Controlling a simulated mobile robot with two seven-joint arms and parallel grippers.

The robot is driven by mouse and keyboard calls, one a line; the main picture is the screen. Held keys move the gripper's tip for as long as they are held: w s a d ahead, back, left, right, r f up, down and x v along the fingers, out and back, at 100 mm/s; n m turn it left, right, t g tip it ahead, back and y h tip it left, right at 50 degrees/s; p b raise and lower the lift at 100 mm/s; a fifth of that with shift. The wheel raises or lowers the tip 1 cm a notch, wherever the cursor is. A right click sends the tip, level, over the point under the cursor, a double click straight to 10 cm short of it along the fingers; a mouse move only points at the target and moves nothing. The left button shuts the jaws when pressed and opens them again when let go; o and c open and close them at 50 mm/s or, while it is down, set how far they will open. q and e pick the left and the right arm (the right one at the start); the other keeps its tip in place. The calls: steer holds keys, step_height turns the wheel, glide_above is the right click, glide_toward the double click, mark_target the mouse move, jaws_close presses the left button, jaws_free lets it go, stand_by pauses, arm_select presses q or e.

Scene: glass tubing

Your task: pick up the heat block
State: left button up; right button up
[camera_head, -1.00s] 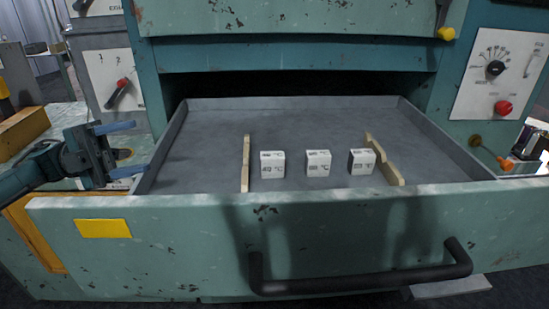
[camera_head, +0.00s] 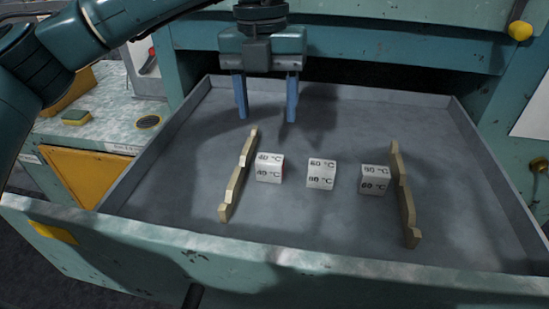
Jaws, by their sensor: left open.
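Three white heat blocks stand apart in a row on the floor of the open drawer: a left one marked 40 °C (camera_head: 269,168), a middle one (camera_head: 321,174) whose labels look like 60 or 80 °C, and a right one (camera_head: 374,180) whose labels look like 50 or 60 °C. My left gripper (camera_head: 267,104) is open and empty, its two blue fingers pointing down. It hangs above the back left part of the drawer, behind and above the left block, not touching any block. My right gripper is not in view.
The grey drawer (camera_head: 310,238) has raised walls and a teal front. Wooden dividers stand left (camera_head: 238,177) and right (camera_head: 403,195) of the row. A bench with a green and yellow sponge (camera_head: 76,117) lies at left. The drawer floor before the blocks is clear.

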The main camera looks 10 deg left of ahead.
arm_select(q)
steer(key=p, duration=0.1)
glide_above(269, 160)
steer(key=shift+t+y, duration=0.3)
steer(key=shift+t, duration=0.1)
step_height(269, 160, down, 7)
steer(key=shift+s+d+f, duration=0.1)
steer(key=shift+d, duration=0.05)
steer(key=shift+f+p, duration=1.05)
steer(key=shift+f, duration=1.7)
steer(key=c, duration=0.8)
